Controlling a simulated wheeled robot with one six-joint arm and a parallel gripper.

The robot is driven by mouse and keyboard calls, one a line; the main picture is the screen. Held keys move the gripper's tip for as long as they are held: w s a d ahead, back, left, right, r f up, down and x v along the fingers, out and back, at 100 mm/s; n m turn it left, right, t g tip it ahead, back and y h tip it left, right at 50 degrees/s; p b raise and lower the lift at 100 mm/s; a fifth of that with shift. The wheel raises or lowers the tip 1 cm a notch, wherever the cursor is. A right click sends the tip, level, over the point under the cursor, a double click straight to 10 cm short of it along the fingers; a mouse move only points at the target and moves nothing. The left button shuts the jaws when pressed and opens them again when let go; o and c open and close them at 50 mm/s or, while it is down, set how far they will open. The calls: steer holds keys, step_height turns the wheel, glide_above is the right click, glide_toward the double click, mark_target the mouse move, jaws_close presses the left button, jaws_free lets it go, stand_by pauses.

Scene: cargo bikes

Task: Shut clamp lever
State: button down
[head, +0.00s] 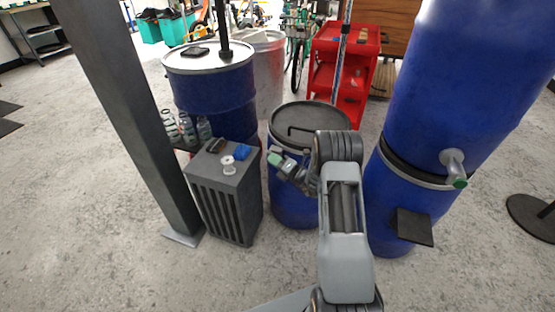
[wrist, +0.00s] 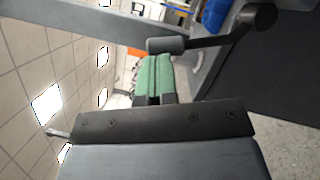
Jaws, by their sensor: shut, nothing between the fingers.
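In the wrist view, what looks like the clamp lever (wrist: 216,35) is a dark bar with a rounded knob at one end and a grey cylindrical grip at the other. Its grip lies just past my gripper's green fingertips (wrist: 152,62), close to them; I cannot tell whether they touch. My gripper is shut and empty. In the head view, my gripper (head: 275,159) is at the left side of the small blue drum (head: 284,198) with a dark lid, just below its rim. The lever cannot be made out clearly there, and my arm hides part of the drum.
A dark ribbed cabinet (head: 225,203) stands left of the drum, with a blue cloth (head: 242,152) and small items on top. Tall blue drums (head: 405,200) stand close on the right. A grey post (head: 135,120) is at left. Open floor lies in front.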

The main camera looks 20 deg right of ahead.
stand_by(0.6)
steer(key=s+a+p+v, duration=0.1)
steer(key=a+v, duration=0.1)
steer(key=v, duration=1)
steer(key=shift+s+f+p, duration=0.35)
steer(key=shift+s, duration=0.25)
